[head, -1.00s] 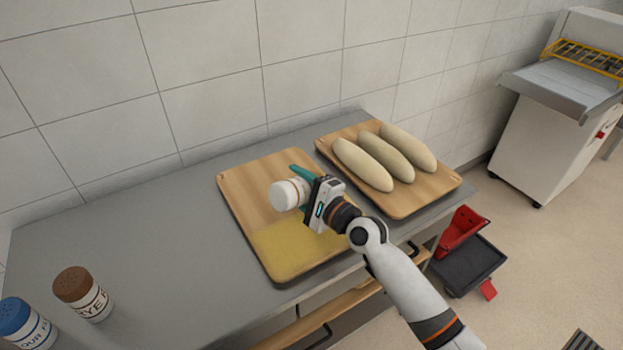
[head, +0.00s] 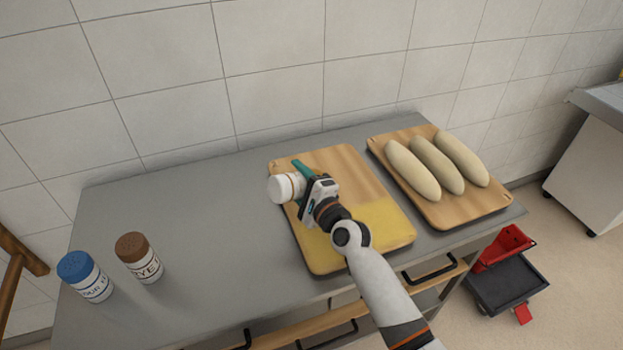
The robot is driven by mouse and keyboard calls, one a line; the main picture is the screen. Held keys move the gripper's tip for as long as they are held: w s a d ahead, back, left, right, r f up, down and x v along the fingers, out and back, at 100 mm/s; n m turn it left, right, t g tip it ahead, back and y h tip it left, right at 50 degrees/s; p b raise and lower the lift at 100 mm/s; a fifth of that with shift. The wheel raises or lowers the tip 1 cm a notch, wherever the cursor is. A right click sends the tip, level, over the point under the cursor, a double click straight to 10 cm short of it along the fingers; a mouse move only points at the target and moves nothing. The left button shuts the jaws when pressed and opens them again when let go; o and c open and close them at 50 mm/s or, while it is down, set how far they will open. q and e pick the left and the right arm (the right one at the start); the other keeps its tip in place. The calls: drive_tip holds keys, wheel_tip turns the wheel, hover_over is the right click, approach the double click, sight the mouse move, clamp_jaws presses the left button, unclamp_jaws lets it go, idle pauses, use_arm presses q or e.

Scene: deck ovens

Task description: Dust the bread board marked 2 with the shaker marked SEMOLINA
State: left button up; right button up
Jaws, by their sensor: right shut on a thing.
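My right gripper (head: 300,192) is shut on a white shaker (head: 284,188) with a thin brown band. The shaker lies tilted on its side in the grip, above the left edge of the nearer bread board (head: 352,172). Its label is not readable. Yellow powder (head: 385,222) covers the near part of that board, partly hidden by my right arm; the far part is bare wood. A second board (head: 448,213) to the right carries three pale loaves (head: 436,165). No number is readable on either board. My left gripper is not in view.
A blue-lidded shaker (head: 87,279) and a brown-lidded shaker marked RYE (head: 139,259) stand at the left of the steel bench (head: 190,215). The bench between them and the boards is clear. A tiled wall is behind.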

drive_tip(key=a, duration=0.4)
drive_tip(key=shift+w+d+b, duration=2.05)
drive_tip(key=shift+w+d, duration=0.45)
drive_tip(key=shift+d, duration=0.65)
drive_tip(key=w+d+r+n, duration=0.1)
drive_tip(key=r+n, duration=0.3)
drive_tip(key=n, duration=0.7)
drive_tip(key=w+d+r+n, duration=0.1)
drive_tip(key=d+r+n, duration=0.1)
drive_tip(key=n, duration=0.8)
drive_tip(key=shift+w+d+r+n, duration=0.25)
drive_tip(key=shift+d+r+n, duration=0.15)
drive_tip(key=shift+r, duration=0.5)
drive_tip(key=shift+p, duration=0.3)
